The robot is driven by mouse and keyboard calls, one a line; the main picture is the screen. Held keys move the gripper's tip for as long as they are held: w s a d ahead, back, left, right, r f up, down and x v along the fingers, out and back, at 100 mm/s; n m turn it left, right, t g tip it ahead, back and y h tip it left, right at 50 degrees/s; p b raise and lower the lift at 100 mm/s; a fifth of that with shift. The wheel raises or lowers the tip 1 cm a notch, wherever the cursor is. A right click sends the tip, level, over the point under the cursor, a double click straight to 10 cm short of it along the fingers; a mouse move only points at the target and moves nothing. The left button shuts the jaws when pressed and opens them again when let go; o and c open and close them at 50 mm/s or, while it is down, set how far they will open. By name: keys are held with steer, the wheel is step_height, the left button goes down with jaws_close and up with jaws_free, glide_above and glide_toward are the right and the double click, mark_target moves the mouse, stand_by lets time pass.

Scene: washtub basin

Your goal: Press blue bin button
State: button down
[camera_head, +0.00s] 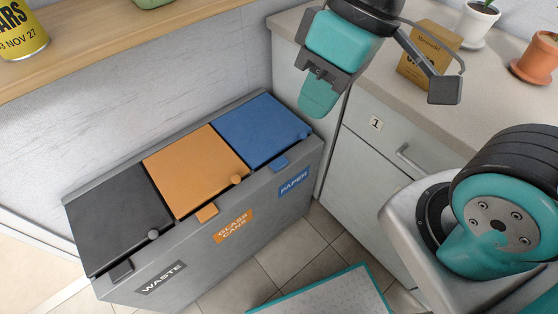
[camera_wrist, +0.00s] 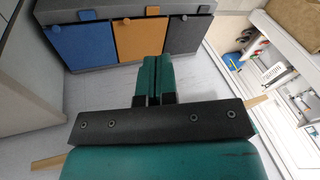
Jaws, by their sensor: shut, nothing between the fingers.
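A grey sorting unit (camera_head: 210,268) has three lids in a row. The blue lid (camera_head: 259,130) is at the far right in the head view and appears shut. A small blue round knob (camera_head: 305,135) sits at its front corner, and a blue tab (camera_head: 279,163) is on the front edge above the PAPER label (camera_head: 293,183). The pictures do not settle which is the button. In the wrist view the blue panel (camera_wrist: 84,43) is at upper left. My teal gripper (camera_head: 317,104) appears just right of the blue lid in the head view. Its fingers (camera_wrist: 153,68) are shut and empty, apart from the blue parts.
The orange lid (camera_head: 195,168) and black lid (camera_head: 122,225) are left of the blue one. A counter (camera_head: 388,82) at right bears a box (camera_head: 430,55) and potted plants. A wooden shelf (camera_head: 120,37) is at upper left. Tiled floor lies in front.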

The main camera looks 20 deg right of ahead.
steer(key=w+f+h, duration=0.3)
steer(key=w+f, duration=0.5)
steer(key=w, duration=0.2)
steer(key=n+t+h+b, duration=0.2)
steer(key=n+t+h, duration=0.2)
steer(key=n+h, duration=0.4)
glide_above(280, 164)
step_height(280, 164, down, 27)
steer(key=m+h, duration=0.1)
steer(key=shift+a, duration=0.1)
steer(key=shift+f, duration=0.15)
step_height(280, 164, down, 9)
steer(key=b, duration=0.7)
steer(key=shift+r, duration=0.2)
steer(key=shift+f, duration=0.4)
